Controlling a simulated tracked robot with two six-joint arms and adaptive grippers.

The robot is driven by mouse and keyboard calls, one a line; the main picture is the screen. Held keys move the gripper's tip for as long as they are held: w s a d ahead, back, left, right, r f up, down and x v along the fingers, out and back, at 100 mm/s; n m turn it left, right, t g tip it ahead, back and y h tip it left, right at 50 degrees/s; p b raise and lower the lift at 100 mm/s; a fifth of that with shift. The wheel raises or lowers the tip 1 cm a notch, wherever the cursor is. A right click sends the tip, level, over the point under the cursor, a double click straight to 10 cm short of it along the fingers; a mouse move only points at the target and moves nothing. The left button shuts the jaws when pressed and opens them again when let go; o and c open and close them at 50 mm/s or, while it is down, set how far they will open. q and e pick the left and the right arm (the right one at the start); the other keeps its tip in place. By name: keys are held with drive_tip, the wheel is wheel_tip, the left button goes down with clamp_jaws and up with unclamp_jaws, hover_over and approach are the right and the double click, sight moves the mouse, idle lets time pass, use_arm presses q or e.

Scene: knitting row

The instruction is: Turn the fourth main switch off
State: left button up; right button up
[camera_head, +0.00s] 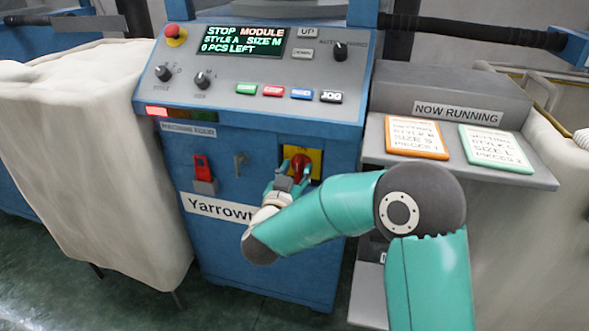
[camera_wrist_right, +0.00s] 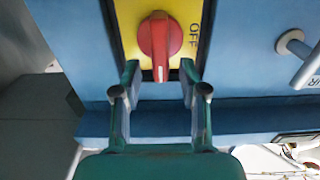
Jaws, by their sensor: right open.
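The main switch (camera_head: 301,166) is a red rotary knob on a yellow plate on the front of the blue machine. In the right wrist view the red knob (camera_wrist_right: 160,45) has its grip bar upright in the picture, and the word OFF (camera_wrist_right: 194,35) is on the plate to its right. My right gripper (camera_head: 288,181) is in front of the switch and partly covers it. In the wrist view its two fingers (camera_wrist_right: 160,80) are open, apart on either side of the knob's lower end, with nothing between them gripped. My left gripper is not in view.
A grey shelf (camera_head: 375,135) with orange and green cards stands right. A cream fabric bin (camera_head: 90,150) stands left.

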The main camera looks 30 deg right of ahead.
drive_tip(key=shift+x, duration=1.25)
